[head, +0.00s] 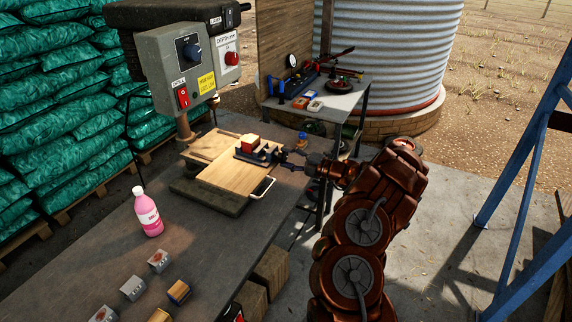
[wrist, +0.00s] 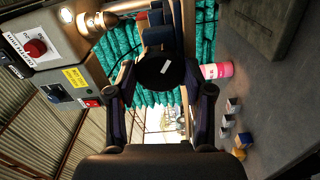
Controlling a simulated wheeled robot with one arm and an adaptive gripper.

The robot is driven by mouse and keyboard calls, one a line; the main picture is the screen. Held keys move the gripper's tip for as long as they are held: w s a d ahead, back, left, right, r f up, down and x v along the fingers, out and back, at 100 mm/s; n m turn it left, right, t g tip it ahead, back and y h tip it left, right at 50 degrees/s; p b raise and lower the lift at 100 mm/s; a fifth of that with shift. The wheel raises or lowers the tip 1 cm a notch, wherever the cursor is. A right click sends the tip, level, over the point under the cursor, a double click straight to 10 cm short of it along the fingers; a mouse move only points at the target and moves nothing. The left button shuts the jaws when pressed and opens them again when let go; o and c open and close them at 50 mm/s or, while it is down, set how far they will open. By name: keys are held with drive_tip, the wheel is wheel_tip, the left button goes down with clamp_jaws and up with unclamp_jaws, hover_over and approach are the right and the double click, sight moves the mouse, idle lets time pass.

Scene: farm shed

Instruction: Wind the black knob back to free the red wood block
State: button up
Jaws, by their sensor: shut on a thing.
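The red wood block (head: 250,141) sits in a small dark vise (head: 262,153) on the wooden board (head: 226,178) of the drill press. The black knob (wrist: 165,75) is a round disc with a white mark, facing me in the wrist view. My gripper (head: 290,156) reaches in from the right at the vise's knob end. In the wrist view my gripper (wrist: 166,88) has one finger on each side of the knob and is shut on it. The knob is small and partly hidden by the fingers in the head view. I cannot tell how tightly the jaws hold the block.
The drill press control box (head: 190,65) stands above and behind the vise. A pink bottle (head: 148,212) and several small blocks (head: 133,288) are on the workbench (head: 95,250). A second table (head: 330,102) with tools is behind. A blue frame (head: 520,150) stands at the right.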

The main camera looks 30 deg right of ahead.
drive_tip(key=n+b, duration=0.2)
drive_tip(key=n, duration=0.1)
drive_tip(key=n+b, duration=0.1)
drive_tip(key=b, duration=0.1)
drive_tip(key=shift+f+n, duration=0.3)
drive_tip(key=n+b, duration=0.9)
drive_tip(key=b, duration=0.1)
drive_tip(key=shift+a+n+b, duration=0.1)
drive_tip(key=shift+n+b, duration=0.2)
drive_tip(key=shift+b, duration=0.05)
drive_tip(key=n+b, duration=0.5)
drive_tip(key=b, duration=0.1)
drive_tip(key=o, duration=1.3)
drive_tip(key=shift+r, duration=0.3)
